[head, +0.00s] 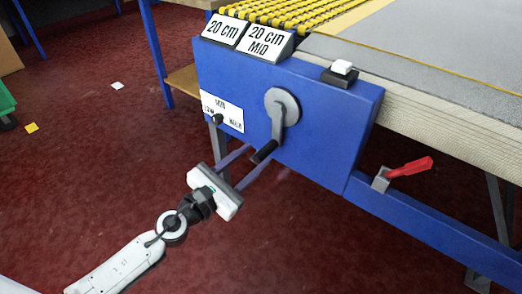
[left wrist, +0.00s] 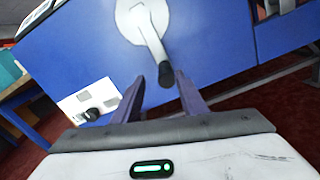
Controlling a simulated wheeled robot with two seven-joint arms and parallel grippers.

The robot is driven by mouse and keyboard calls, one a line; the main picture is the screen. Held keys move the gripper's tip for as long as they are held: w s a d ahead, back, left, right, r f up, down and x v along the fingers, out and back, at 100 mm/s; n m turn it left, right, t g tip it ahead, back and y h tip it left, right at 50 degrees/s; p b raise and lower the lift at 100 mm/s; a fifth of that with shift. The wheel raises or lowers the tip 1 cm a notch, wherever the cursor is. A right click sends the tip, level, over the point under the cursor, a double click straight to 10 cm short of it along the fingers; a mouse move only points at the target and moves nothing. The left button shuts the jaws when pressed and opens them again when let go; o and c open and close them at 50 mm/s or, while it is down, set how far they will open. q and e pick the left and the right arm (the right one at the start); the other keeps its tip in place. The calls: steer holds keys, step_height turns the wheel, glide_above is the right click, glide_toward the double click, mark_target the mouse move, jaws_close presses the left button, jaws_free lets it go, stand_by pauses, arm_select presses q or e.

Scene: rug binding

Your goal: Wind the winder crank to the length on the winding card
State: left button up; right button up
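The winder crank is on the front of a blue box (head: 340,115). It has a grey round hub (head: 282,104), an arm pointing down and a black handle (head: 264,152). Two white cards on top read "20 cm" (head: 224,29) and "20 cm MID" (head: 267,40). My left gripper (head: 261,153) is open in front of the crank. In the left wrist view the black handle (left wrist: 167,77) shows between the spread fingertips (left wrist: 160,78), nearer the right finger. I cannot tell whether it touches that finger. My right gripper is not in view.
A white label (head: 232,113) with small, hard-to-read lettering and a black knob (head: 216,119) is left of the crank. A white button (head: 342,67) sits on top of the box. A red lever (head: 409,167) juts out at lower right. Red carpet (head: 90,170) is open at left.

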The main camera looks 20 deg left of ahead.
arm_select(q)
steer(key=b+v, duration=0.1)
steer(key=v, duration=0.3)
steer(key=shift+s+a, duration=0.1)
steer(key=shift+s, duration=0.2)
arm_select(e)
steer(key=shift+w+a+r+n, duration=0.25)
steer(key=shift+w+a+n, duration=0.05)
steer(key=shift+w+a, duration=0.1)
arm_select(q)
steer(key=shift+c, duration=0.5)
